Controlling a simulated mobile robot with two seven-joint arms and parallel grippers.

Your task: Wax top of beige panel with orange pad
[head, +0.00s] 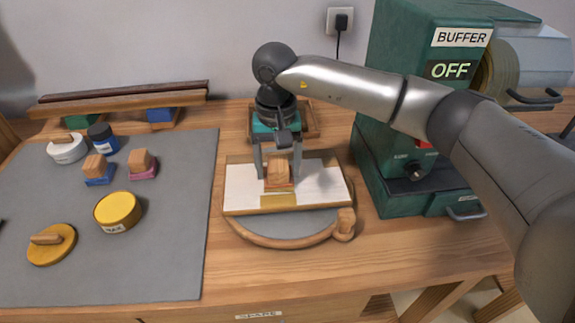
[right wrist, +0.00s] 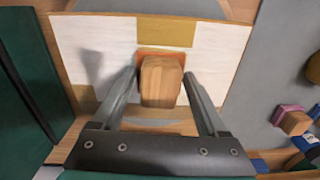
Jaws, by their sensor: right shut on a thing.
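The beige panel (head: 325,183) lies flat on a round grey turntable with a wooden rim (head: 270,240). Its top is mostly pale, with a yellow-tan patch (head: 279,201) near the front edge. The orange pad (head: 290,186) has a wooden block handle and sits on the panel's middle. My right gripper (head: 279,174) points down and is shut on that handle. In the right wrist view, the fingers flank the handle (right wrist: 161,82), and an orange strip of the pad (right wrist: 150,52) shows beyond it. The pad's underside is hidden. My left gripper is not in view.
A grey mat (head: 165,245) at left holds a yellow wax tin (head: 118,210), a round yellow pad (head: 52,244), blue (head: 97,172) and pink (head: 143,165) pads and jars. A green buffer machine (head: 400,150) marked OFF stands at right. A wooden knob (head: 345,224) sticks out of the turntable.

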